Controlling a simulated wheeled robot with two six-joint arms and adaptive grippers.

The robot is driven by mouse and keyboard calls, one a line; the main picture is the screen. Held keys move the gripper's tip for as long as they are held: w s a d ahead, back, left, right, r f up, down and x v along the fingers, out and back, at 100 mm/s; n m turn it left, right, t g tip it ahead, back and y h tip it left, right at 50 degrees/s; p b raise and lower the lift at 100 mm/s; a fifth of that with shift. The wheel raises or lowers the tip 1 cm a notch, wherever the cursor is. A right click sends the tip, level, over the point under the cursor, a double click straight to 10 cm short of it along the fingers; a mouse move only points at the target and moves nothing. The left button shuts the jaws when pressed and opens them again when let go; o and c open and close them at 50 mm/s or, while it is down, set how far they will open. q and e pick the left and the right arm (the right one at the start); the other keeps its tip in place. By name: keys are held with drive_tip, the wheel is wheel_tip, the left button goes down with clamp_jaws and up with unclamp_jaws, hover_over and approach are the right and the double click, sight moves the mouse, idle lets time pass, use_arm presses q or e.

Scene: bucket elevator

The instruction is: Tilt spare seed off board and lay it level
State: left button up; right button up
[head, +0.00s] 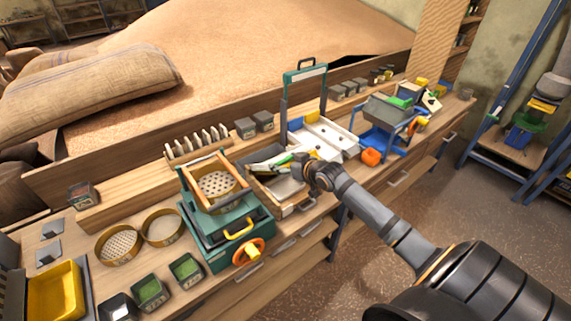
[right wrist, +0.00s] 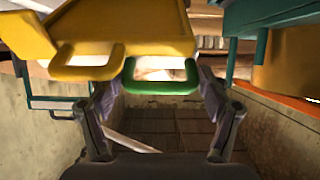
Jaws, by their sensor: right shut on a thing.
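My right gripper (head: 308,168) is over a grey metal bin (head: 288,190) in the middle of the workbench. In the right wrist view, its fingers (right wrist: 157,92) stand on either side of a green handle (right wrist: 160,88) and are shut on it. A yellow piece with a handle (right wrist: 85,70) is just left of the green one. A pale board-like piece with a green edge (head: 270,164) shows beside the gripper in the head view. Its tilt is unclear, and the gripper hides part of it. I cannot make out loose seed on it. My left gripper is not in view.
A green machine with an orange crank (head: 250,251) stands left of the bin. A white tray (head: 330,135) with a teal frame (head: 305,72) is behind right. A blue stand (head: 385,137) and an orange knob (head: 371,157) are to the right. A grain heap (head: 260,45) fills the back.

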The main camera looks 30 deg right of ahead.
drive_tip(key=shift+w+r, duration=0.25)
drive_tip(key=shift+r, duration=0.4)
drive_tip(key=o, duration=1.4)
drive_tip(key=shift+d+f, duration=0.15)
drive_tip(key=shift+f, duration=0.15)
wheel_tip(320, 180, up, 10)
drive_tip(key=shift+r, duration=0.1)
